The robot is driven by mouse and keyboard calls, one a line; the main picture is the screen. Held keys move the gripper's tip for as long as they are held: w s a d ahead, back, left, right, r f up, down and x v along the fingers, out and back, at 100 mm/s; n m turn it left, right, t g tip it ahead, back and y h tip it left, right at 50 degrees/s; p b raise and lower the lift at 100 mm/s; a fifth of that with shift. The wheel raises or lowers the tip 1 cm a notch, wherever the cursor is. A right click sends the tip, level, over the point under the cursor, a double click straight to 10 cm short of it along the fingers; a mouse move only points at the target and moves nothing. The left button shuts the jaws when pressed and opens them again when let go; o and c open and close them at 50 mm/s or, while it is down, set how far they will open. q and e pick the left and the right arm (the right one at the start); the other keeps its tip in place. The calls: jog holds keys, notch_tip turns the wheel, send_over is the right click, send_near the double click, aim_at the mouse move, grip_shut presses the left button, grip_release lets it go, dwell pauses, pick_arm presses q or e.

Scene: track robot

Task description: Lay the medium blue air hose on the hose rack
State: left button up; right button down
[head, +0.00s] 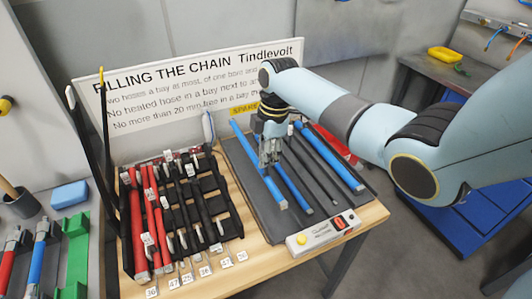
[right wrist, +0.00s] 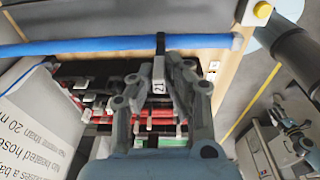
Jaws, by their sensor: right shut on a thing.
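My right gripper (head: 268,158) is over the left part of the dark mat and is shut on the leftmost blue hose (head: 276,192). In the right wrist view this blue hose (right wrist: 80,46) runs across the top, with a black band and a white tag (right wrist: 159,75) marked 21 by the fingers (right wrist: 175,65). Whether it is clear of the mat is hard to tell. Two other blue hoses (head: 294,187) (head: 340,167) lie on the mat. The hose rack (head: 232,212) stands to the left, holding red and black tagged hoses. Light-blue parts, apparently of my left arm, show small in the right wrist view.
A sign board (head: 190,88) stands along the back of the wooden table (head: 262,268). A control box (head: 318,236) with a yellow button sits at the mat's front edge. Tall black posts rise by the rack's left end. Dark hoses lie between the blue ones.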

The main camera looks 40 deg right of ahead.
aim_at(267, 174)
notch_tip(267, 174, down, 3)
jog(key=shift+r+b, duration=0.15)
jog(key=shift+b, duration=0.6)
pick_arm(q)
jog(key=shift+w+a+f+b, duration=0.1)
jog(key=shift+w+f+b, duration=0.05)
jog(key=shift+f+b, duration=1.05)
jog(key=shift+w+a+f+b, duration=0.1)
jog(key=shift+f+b, duration=0.6)
jog(key=shift+f, duration=0.9)
pick_arm(e)
jog(key=shift+f, duration=2.95)
jog(key=c, duration=1.3)
grip_release()
jog(key=shift+o, duration=0.2)
notch_tip(267, 174, up, 12)
jog(key=d, duration=0.1)
jog(key=shift+s+d, duration=0.15)
jog(key=shift+s, duration=0.15)
